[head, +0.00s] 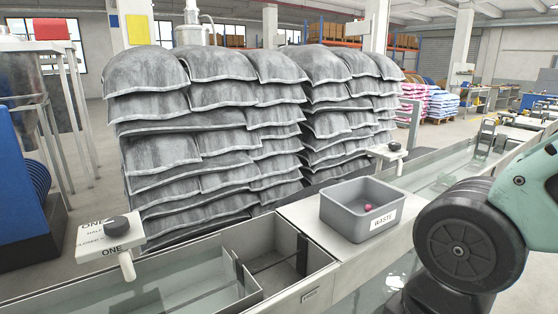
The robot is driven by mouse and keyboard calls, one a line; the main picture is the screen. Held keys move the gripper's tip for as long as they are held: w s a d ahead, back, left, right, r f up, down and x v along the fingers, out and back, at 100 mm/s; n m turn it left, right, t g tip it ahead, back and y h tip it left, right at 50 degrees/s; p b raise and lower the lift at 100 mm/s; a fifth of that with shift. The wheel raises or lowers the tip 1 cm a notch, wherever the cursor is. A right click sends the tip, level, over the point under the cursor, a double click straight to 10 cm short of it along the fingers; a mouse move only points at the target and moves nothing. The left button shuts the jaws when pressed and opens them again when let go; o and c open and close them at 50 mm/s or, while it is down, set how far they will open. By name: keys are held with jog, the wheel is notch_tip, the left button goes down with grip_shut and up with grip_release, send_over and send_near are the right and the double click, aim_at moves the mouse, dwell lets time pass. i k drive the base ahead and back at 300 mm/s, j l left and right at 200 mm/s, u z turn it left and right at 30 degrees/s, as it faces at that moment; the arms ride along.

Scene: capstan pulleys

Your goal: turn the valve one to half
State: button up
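The valve labelled ONE (117,226) is at the lower left in the head view. It has a round black knob on top of a white plate (92,240) with printed marks, and a white stem hangs below at the trough's edge. The small print beside the knob is too small to read surely, so I cannot tell its setting. My gripper is out of view. Only dark and pale green links of my arm show at the right, well apart from this valve.
A similar black-knobbed valve (395,147) stands farther back along the trough. A grey bin (342,223) marked WASTE, with a small pinkish thing inside, sits on the white ledge (310,215). Stacked grey sacks (220,130) rise behind. Metal dividers (270,275) split the near trough.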

aim_at(116, 226)
jog(key=u, duration=0.35)
jog(key=k+l+u, duration=0.15)
jog(key=u, duration=0.2)
jog(key=k+u, duration=0.3)
jog(key=k+l+u, duration=0.1)
jog(key=u, duration=0.25)
jog(key=k+u, duration=0.15)
jog(key=k, duration=0.4)
jog(key=k+j+u, duration=0.15)
jog(key=k, duration=0.4)
jog(key=i, duration=1.65)
